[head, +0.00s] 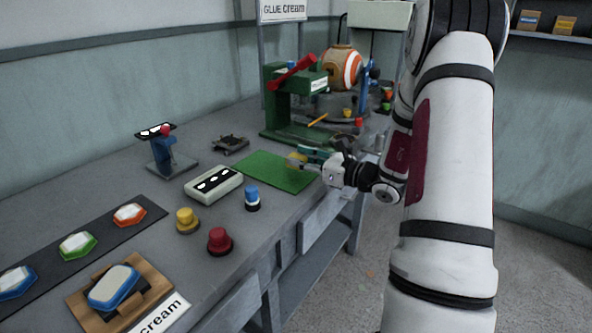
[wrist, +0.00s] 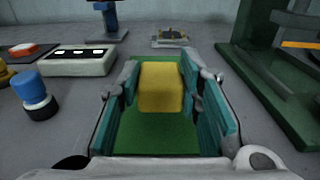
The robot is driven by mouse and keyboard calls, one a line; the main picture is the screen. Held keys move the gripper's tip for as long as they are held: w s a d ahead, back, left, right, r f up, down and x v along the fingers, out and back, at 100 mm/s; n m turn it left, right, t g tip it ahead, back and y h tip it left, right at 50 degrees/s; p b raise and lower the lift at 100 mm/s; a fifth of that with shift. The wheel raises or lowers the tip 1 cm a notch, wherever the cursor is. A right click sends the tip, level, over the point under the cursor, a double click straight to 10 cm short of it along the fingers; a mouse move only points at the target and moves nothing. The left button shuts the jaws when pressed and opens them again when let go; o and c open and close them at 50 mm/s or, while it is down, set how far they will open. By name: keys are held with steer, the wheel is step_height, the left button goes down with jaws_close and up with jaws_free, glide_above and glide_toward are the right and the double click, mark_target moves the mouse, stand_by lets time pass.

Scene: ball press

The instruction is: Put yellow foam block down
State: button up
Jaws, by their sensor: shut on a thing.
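The yellow foam block (wrist: 161,88) sits between the two teal finger pads of my gripper (wrist: 160,98) in the wrist view. My gripper is shut on it. In the head view the block (head: 297,159) shows as a small yellow patch at the tips of my gripper (head: 306,157), over the right part of the green mat (head: 262,170). The mat (wrist: 150,138) also shows below and in front of the block in the wrist view. I cannot tell whether the block touches the mat.
A green press (head: 285,100) with a red lever stands behind my gripper. The mat's left part is clear.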

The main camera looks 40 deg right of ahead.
mark_target(297, 177)
steer(key=shift+w+f, duration=0.1)
steer(key=shift+w, duration=0.8)
steer(key=shift+w+f+b, duration=0.2)
steer(key=shift+f+b, duration=0.45)
steer(key=shift+f, duration=1.1)
steer(key=shift+f, duration=0.2)
steer(key=o, duration=0.8)
